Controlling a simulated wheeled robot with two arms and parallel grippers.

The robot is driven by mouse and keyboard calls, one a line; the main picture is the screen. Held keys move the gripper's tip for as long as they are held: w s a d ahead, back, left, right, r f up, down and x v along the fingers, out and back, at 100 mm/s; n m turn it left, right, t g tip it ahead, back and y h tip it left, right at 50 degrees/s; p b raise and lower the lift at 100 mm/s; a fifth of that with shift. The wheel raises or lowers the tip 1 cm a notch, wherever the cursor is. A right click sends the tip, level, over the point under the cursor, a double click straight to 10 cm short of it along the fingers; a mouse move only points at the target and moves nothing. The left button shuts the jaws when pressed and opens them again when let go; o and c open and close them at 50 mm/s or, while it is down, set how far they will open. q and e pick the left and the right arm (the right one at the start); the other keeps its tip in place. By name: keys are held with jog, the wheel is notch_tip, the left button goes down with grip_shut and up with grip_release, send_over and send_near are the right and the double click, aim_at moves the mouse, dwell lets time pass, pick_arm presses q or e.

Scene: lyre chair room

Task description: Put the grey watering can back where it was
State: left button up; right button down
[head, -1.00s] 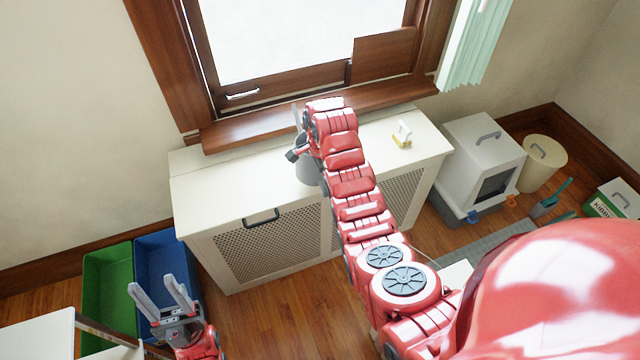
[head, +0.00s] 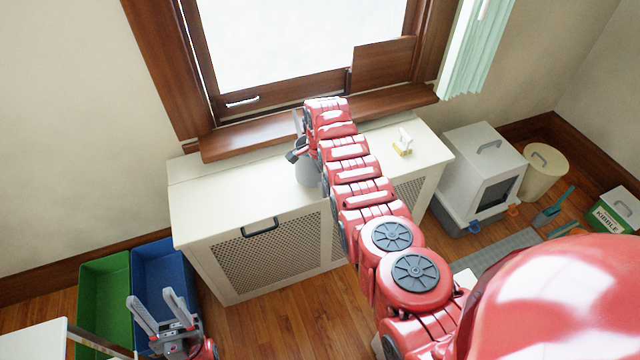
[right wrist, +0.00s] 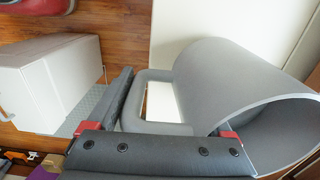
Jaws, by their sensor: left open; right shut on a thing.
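The grey watering can (head: 306,173) shows in the head view over the white cabinet's top, mostly hidden behind my right arm. In the right wrist view its round grey body (right wrist: 235,85) and open rim are at the right, with its loop handle between my fingers. My right gripper (head: 297,138) is shut on this handle. I cannot tell whether the can's base touches the cabinet top. My left gripper (head: 160,312) is open and empty at the lower left, in front of the blue bin.
The white cabinet (head: 215,195) stands under the window sill (head: 235,140). A small yellow-and-white object (head: 402,145) sits on its right part. Green (head: 105,290) and blue (head: 160,265) bins stand left. A litter box (head: 480,165) stands right. The cabinet's left top is clear.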

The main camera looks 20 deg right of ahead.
jog(key=shift+w+f, duration=0.1)
jog(key=shift+f, duration=0.65)
jog(key=shift+f+b, duration=0.1)
jog(key=shift+b, duration=0.25)
grip_release()
jog(key=shift+r, duration=0.35)
notch_tip(320, 180, up, 12)
jog(key=shift+d+f+p, duration=0.1)
jog(key=shift+f+p, duration=0.15)
jog(key=shift+p, duration=0.4)
